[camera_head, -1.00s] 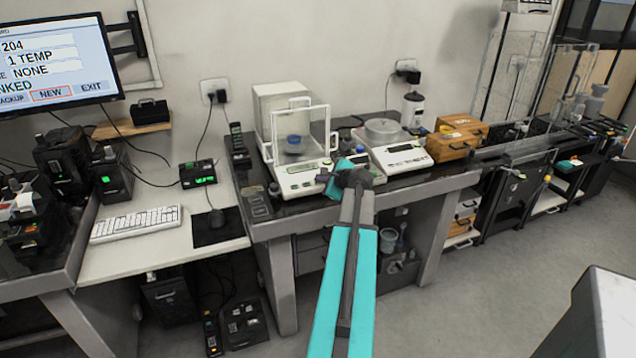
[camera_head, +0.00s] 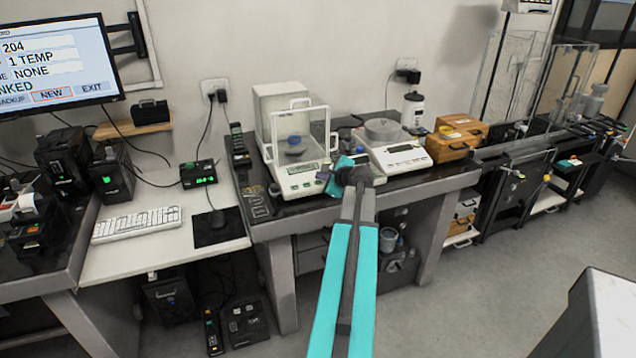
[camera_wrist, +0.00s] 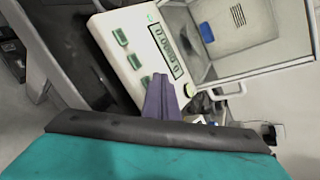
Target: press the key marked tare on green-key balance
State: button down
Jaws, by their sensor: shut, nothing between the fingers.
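The green-key balance (camera_head: 304,185) is a white balance with a glass draft chamber, standing on the dark table. In the wrist view its front panel (camera_wrist: 122,20) shows green keys, the nearest one (camera_wrist: 146,83) close beside my fingertips, and a lit display (camera_wrist: 165,50) reading mostly zeros. The key markings are too small to read. My gripper (camera_wrist: 161,80) is shut and empty, its purple-grey fingers over the panel's near edge. Whether they touch a key I cannot tell. In the head view my gripper (camera_head: 314,187) is at the balance's front right, partly hiding the panel.
A second white balance (camera_head: 402,160) with a round pan stands close on the right. Wooden boxes (camera_head: 455,143) are beyond it. A blue item (camera_wrist: 207,32) is inside the glass chamber. A keyboard (camera_head: 136,225) lies on the desk at left.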

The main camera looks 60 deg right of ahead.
jog(key=shift+r, duration=0.1)
jog(key=r+p, duration=0.2)
jog(key=r, duration=0.1)
jog(key=s+a+r+p, duration=0.1)
jog(key=shift+s+r, duration=0.1)
jog(key=shift+r, duration=0.2)
jog(key=shift+s, duration=0.1)
dwell(1.0)
